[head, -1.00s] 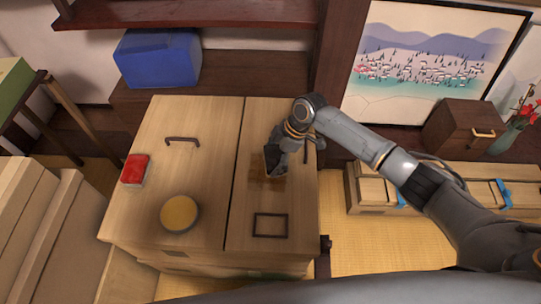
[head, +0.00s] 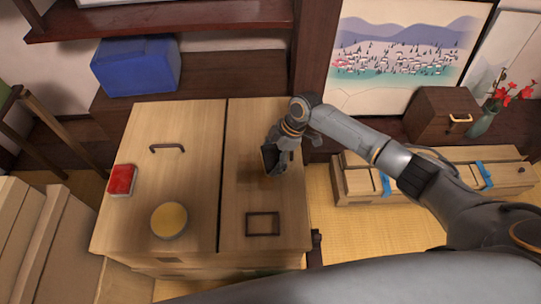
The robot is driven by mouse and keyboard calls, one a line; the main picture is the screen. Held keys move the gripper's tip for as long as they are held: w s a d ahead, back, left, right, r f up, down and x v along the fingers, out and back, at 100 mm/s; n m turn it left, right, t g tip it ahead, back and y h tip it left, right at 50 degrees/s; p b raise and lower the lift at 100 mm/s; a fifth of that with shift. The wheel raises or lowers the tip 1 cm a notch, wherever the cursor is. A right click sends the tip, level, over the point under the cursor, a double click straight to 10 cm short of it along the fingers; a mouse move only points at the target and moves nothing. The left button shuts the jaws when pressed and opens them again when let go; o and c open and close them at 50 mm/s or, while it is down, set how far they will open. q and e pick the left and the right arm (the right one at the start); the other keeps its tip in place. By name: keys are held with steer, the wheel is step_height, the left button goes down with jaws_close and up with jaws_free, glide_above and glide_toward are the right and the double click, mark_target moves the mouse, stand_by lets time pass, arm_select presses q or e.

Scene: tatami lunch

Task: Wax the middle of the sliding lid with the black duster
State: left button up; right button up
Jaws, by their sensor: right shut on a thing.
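The wooden chest top has two panels. The right panel (head: 240,195), with a dark square frame (head: 263,224) near its front, looks like the sliding lid. My right gripper (head: 276,156) is shut on the black duster (head: 268,161), a small dark block partly hidden by the fingers. The duster is tilted, low over the middle of this panel; I cannot tell if it touches. A faint darker patch (head: 263,180) shows on the wood beside it. My left gripper is not in view.
The left panel (head: 190,130) bears a dark handle (head: 167,148), a red packet (head: 122,180) and a round yellow-topped tin (head: 169,220). A blue box (head: 137,66) stands on a shelf behind. A dark post (head: 310,60) rises behind the lid's far right.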

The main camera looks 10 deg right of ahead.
mark_target(267, 157)
steer(key=shift+d+r+p, duration=0.1)
steer(key=shift+r+p, duration=0.35)
steer(key=shift+r, duration=0.1)
steer(key=shift+r+p, duration=0.4)
steer(key=shift+r, duration=0.1)
step_height(267, 157, up, 2)
steer(key=shift+p, duration=0.95)
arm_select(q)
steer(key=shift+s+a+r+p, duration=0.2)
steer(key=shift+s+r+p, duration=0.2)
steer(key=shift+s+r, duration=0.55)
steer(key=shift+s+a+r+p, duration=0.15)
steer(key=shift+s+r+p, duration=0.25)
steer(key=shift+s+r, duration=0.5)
arm_select(e)
steer(key=shift+r, duration=0.9)
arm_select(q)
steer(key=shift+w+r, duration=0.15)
arm_select(e)
step_height(267, 157, up, 3)
steer(key=p, duration=0.3)
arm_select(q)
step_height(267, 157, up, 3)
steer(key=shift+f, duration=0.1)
